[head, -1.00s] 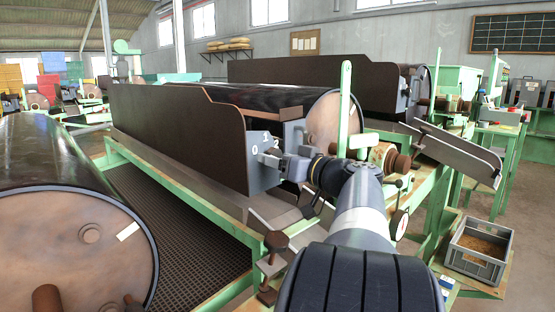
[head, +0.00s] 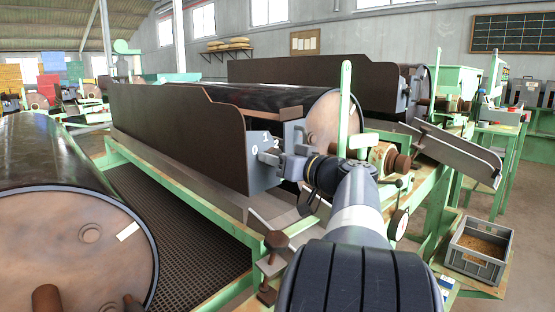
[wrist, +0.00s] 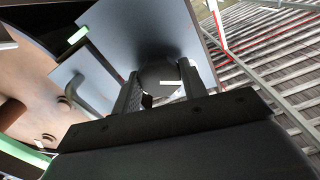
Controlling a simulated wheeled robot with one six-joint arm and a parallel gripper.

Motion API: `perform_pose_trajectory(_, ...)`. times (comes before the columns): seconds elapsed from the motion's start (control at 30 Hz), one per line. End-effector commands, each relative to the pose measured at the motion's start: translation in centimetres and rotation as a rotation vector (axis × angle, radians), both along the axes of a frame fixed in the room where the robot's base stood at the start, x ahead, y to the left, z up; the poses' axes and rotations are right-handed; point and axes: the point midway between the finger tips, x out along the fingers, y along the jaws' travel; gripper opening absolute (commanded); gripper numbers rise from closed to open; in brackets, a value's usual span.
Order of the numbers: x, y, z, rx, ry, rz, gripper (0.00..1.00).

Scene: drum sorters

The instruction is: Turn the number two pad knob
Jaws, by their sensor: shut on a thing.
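The knob (wrist: 158,78) is a dark round knob with a short white line on it, in front of a pale grey panel in the wrist view. The line lies nearly level in that view. In the head view the grey panel (head: 262,178) on the end of the dark drum guard carries the marks 0, 1 and 2. My gripper (wrist: 161,88) has one finger on each side of the knob and is shut on it. Which mark the line points to cannot be told.
A green upright lever (head: 344,110) stands close behind my wrist. A red-brown T-handle (head: 268,275) rises from the green frame at the front. A large drum (head: 85,235) fills the left. A grey crate (head: 478,249) sits at the right.

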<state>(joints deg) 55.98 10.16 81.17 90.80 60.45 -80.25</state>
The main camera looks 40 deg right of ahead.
Motion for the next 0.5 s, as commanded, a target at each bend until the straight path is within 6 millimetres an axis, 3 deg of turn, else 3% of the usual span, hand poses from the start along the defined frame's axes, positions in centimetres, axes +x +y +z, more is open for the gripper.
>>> perform_pose_trajectory(0.27,0.00,0.02,-0.08,0.042,0.004,0.001,0.18)
perform_pose_trajectory(0.5,0.00,0.01,-0.16,0.183,0.016,0.000,0.18)
